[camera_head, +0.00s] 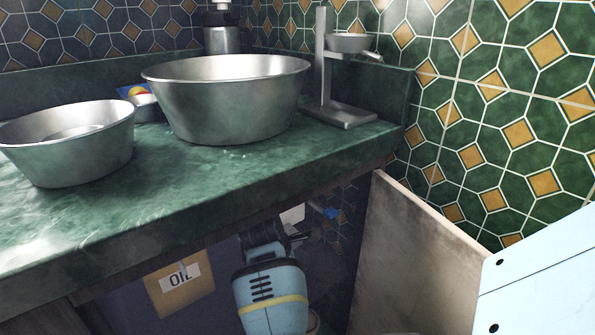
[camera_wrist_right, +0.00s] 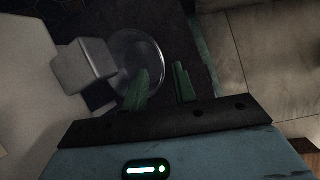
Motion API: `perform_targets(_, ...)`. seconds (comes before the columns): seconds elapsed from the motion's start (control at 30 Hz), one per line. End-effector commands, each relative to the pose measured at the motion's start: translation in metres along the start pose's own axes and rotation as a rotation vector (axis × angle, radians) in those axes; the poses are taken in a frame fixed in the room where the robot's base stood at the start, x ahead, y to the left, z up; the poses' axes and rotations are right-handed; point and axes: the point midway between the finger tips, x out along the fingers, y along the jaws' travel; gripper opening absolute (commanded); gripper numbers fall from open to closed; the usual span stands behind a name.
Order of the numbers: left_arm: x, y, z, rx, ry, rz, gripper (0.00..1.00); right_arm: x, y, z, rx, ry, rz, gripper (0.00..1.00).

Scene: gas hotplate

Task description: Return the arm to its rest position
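My right gripper (camera_wrist_right: 160,85) shows in the right wrist view with its two green fingers apart and nothing seen between them. Just left of the fingers is a pale blocky part (camera_wrist_right: 84,66) beside a round, clear-looking rim (camera_wrist_right: 137,58); I cannot tell whether a finger touches them. In the head view a light blue arm link of mine with a yellow band (camera_head: 270,295) is below the counter, inside the open cabinet. The fingers cannot be made out there. My left gripper is not in view.
The green counter (camera_head: 200,185) hangs over the arm. An open cabinet door (camera_head: 410,262) stands to its right. A box marked OIL (camera_head: 180,288) is to its left. A large metal basin (camera_head: 225,105), a smaller one (camera_head: 70,150) and a metal stand (camera_head: 340,113) are on the counter.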

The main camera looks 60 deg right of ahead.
Motion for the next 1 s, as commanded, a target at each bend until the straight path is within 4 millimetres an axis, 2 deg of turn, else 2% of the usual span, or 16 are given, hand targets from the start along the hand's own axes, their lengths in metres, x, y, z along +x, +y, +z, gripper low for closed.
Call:
perform_targets(0.03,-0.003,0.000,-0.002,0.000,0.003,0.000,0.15,-0.009,0.001,-0.001,-0.001,0.003,0.002,0.27)
perform_targets(0.2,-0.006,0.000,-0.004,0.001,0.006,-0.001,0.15,-0.018,0.000,-0.003,-0.006,0.004,0.001,0.27)
perform_targets(1.0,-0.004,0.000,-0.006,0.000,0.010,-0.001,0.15,-0.019,0.000,-0.004,-0.010,0.005,0.001,0.27)
